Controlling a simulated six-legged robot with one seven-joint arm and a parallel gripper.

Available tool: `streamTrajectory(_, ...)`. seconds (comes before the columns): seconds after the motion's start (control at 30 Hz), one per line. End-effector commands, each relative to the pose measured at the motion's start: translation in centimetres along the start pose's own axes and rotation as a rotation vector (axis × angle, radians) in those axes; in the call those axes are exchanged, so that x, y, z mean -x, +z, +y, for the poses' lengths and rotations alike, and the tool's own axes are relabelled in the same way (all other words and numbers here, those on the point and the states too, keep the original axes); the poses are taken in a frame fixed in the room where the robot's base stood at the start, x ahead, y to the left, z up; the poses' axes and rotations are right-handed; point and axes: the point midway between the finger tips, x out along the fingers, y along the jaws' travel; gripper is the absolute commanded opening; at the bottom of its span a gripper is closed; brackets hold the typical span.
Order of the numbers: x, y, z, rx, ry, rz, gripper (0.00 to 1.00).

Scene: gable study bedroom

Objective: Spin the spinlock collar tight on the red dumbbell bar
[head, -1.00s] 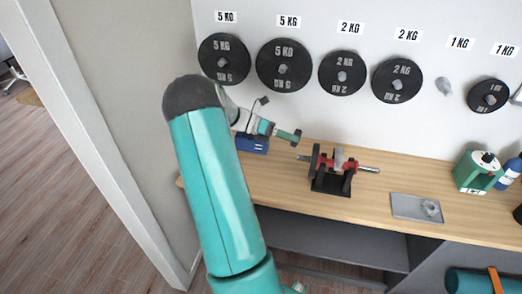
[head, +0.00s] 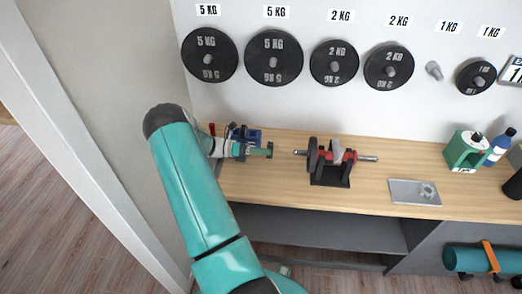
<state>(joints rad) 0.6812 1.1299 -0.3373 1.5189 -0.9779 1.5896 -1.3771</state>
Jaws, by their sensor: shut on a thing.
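The red dumbbell bar (head: 350,155) lies across a black cradle (head: 330,178) on the wooden bench. A small dark plate (head: 312,153) is on its left part, and bare silver ends stick out on both sides. A grey piece covers the bar's middle. A grey spinlock collar (head: 428,190) lies on a flat grey tray (head: 402,194) to the right. My gripper (head: 268,150) is left of the bar's left end, apart from it and roughly level with it. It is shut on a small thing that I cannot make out.
A blue box (head: 246,134) sits behind my gripper. A green device (head: 465,150) and a blue bottle (head: 499,146) stand at the back right. Black weight plates (head: 274,57) hang on the wall; one peg (head: 434,70) is empty. The bench's front strip is clear.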

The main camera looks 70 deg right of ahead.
Motion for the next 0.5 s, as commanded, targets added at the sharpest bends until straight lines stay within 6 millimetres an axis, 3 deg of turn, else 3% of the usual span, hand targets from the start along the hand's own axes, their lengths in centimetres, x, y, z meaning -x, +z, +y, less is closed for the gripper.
streamTrajectory(0.27, -0.7, 0.0, -0.1, 0.002, -0.004, 0.002, 0.31)
streamTrajectory(0.5, -2.6, 0.0, -0.1, 0.002, -0.004, 0.003, 0.31)
